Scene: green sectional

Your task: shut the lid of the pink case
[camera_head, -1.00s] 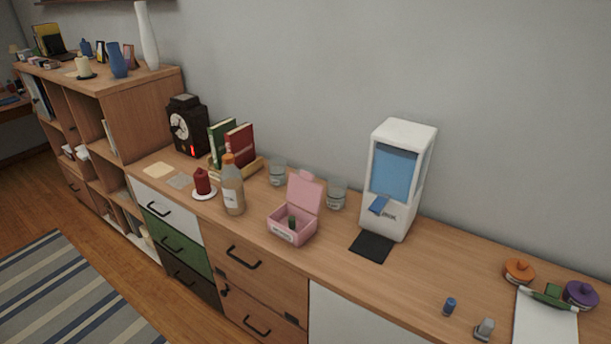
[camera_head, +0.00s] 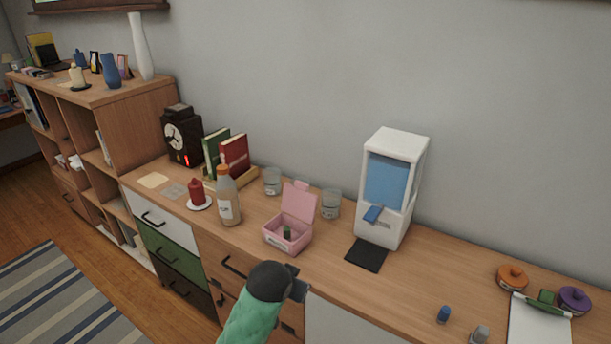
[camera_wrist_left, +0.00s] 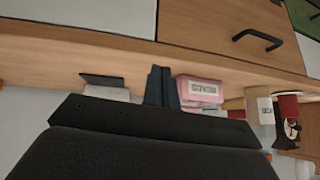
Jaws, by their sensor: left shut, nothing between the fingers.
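The pink case (camera_head: 286,238) stands on the wooden sideboard top, its lid (camera_head: 299,202) raised and leaning back. A small dark green item (camera_head: 288,231) is inside it. My left gripper (camera_head: 303,287) is in front of the sideboard, below and slightly right of the case, not touching it. In the left wrist view the gripper's fingers (camera_wrist_left: 161,86) are together and empty, and the case (camera_wrist_left: 199,90) shows just beside them with its label. The lid is not clear in that view. My right gripper is not seen.
A bottle (camera_head: 228,199) and a red candle (camera_head: 196,191) stand left of the case. Glasses (camera_head: 330,204) stand close behind it. A white dispenser (camera_head: 392,187) with a dark mat (camera_head: 367,254) is to the right. Drawer handles (camera_head: 234,267) protrude from the front.

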